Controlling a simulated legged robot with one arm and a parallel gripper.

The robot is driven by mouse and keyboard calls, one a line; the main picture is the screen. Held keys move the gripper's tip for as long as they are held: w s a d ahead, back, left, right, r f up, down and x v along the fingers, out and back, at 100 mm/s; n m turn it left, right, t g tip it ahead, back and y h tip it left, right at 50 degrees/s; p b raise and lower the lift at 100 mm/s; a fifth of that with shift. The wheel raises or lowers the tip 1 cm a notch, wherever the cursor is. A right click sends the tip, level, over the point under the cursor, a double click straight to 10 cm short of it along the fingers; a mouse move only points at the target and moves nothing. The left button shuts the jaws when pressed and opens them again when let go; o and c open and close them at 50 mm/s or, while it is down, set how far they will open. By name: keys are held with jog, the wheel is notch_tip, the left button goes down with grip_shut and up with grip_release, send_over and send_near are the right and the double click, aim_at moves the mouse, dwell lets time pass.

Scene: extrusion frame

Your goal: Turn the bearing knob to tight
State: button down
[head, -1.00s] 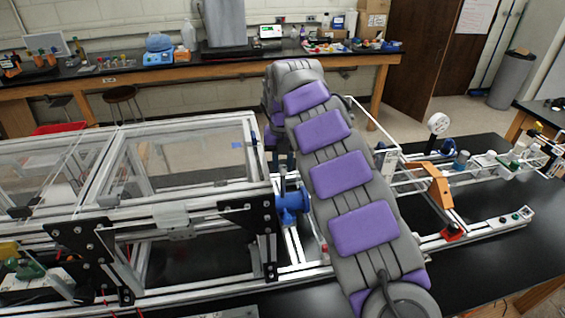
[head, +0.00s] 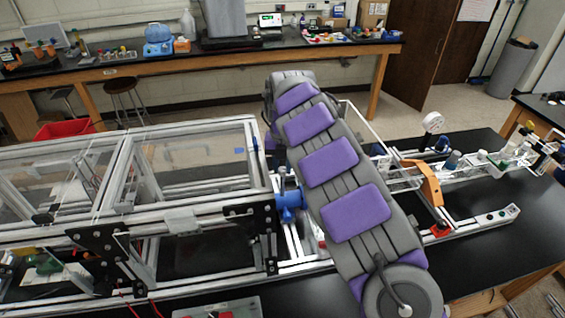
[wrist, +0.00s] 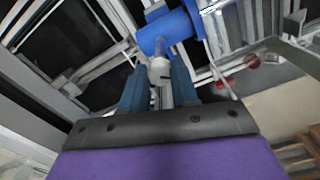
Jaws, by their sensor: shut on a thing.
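The blue bearing (head: 290,199) is mounted on the aluminium frame, just left of my arm in the head view. In the wrist view the blue bearing (wrist: 168,33) is at the top middle, with a pale, short knob (wrist: 160,70) with a dark mark on it pointing towards my palm. My gripper (wrist: 160,84) has its two blue fingers on either side of the knob and is shut on it. My arm hides much of the gripper in the head view. The turned position of the knob cannot be told.
The extrusion frame (head: 190,195) with clear panels fills the left. An orange bracket (head: 430,183) and a red-based part (head: 440,230) stand right of my arm. Black table surface (head: 490,245) is free at the lower right. A back bench (head: 225,58) holds lab items.

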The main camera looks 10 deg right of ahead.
aim_at(282, 168)
jog(key=c, duration=0.9)
grip_release()
jog(key=shift+o, duration=0.2)
jog(key=shift+r, duration=0.1)
notch_tip(282, 168, up, 17)
jog(key=p, duration=0.5)
jog(key=shift+w+a, duration=0.1)
